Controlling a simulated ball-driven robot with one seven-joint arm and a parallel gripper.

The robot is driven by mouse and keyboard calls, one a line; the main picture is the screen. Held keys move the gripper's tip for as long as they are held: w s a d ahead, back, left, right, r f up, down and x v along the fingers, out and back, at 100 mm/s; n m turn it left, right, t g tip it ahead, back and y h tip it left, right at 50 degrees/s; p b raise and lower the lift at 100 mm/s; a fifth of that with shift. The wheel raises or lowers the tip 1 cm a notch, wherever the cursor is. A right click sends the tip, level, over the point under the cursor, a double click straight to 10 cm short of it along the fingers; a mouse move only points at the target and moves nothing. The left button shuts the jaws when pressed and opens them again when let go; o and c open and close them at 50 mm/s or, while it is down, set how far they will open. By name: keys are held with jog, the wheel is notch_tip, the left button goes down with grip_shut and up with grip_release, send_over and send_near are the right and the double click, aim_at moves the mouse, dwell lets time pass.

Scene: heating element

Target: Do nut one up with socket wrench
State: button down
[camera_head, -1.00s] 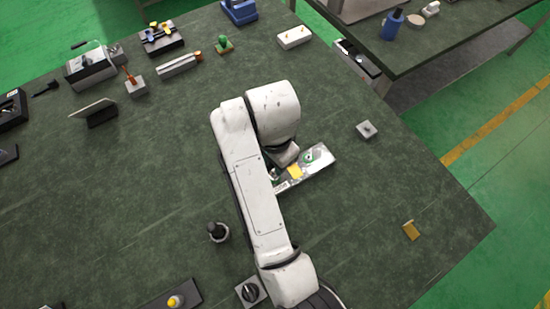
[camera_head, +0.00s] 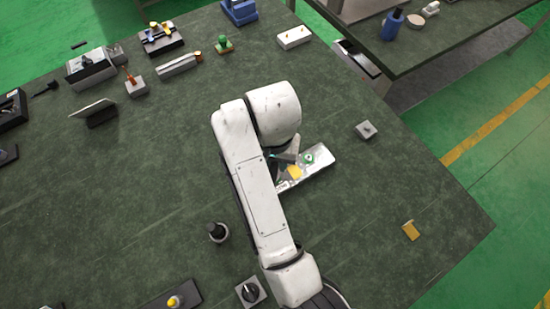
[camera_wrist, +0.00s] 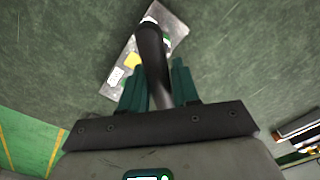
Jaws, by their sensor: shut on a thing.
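A silver heating element plate (camera_head: 322,165) with a yellow patch (camera_head: 294,172) and a green-ringed nut (camera_head: 309,158) lies on the table. It also shows in the wrist view (camera_wrist: 118,80). My gripper (camera_wrist: 160,78) has teal fingers shut on the dark shaft of the socket wrench (camera_wrist: 152,48). The wrench's rounded end overlaps the plate in the wrist view; I cannot tell whether it touches a nut. In the head view my gripper (camera_head: 283,157) shows partly beside my arm, over the plate's left part. My arm hides the wrench there.
A small grey block (camera_head: 366,130) stands right of the plate, and a brass-coloured piece (camera_head: 411,230) lies near the table's right edge. A dark knob in a round holder (camera_head: 217,231) stands left of my arm. Several fixtures line the back. The left middle is clear.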

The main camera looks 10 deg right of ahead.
jog(key=shift+n, duration=0.3)
jog(key=n, duration=0.3)
jog(key=shift+n, duration=0.5)
jog(key=n, duration=0.3)
jog(key=shift+n, duration=0.4)
jog(key=shift+w, duration=0.1)
jog(key=n, duration=0.4)
